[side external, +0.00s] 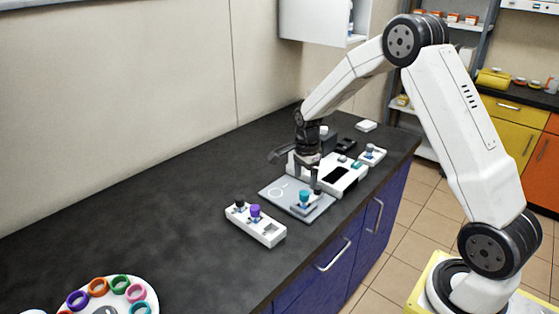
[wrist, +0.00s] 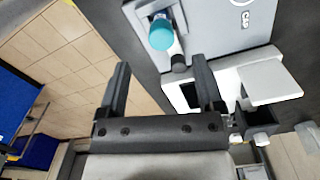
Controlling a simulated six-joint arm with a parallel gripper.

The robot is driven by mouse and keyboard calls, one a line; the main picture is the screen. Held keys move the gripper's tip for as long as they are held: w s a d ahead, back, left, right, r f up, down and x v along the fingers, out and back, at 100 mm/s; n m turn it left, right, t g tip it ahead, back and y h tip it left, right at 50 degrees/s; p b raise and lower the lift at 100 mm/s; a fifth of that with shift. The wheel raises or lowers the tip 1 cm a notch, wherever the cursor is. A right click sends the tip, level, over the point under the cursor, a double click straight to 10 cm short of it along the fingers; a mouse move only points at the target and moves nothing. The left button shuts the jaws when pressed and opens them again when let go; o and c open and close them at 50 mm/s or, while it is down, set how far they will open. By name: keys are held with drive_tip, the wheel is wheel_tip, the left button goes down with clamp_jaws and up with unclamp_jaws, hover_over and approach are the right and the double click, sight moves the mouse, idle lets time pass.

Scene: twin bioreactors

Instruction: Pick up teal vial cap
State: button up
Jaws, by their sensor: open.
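The teal vial cap (side external: 305,195) sits on top of a vial standing upright on the grey plate (side external: 276,190) in the side view. In the wrist view the teal cap (wrist: 160,34) is near the top, beyond the fingertips. My gripper (side external: 298,172) is open above the plate, with its fingers apart. In the wrist view my gripper (wrist: 161,68) shows nothing between its fingers, and the cap lies ahead of the gap between them. The lower part of the vial is partly hidden by its cap in the wrist view.
A white holder (side external: 262,232) with a purple-capped vial (side external: 255,211) and a black-topped one stands left of the plate. A white device (side external: 349,184) stands close on the right. A round tray (side external: 119,283) of coloured rings is at the lower left. The dark counter between is clear.

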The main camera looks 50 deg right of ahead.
sight(304, 193)
drive_tip(key=shift+f, duration=2.55)
clamp_jaws()
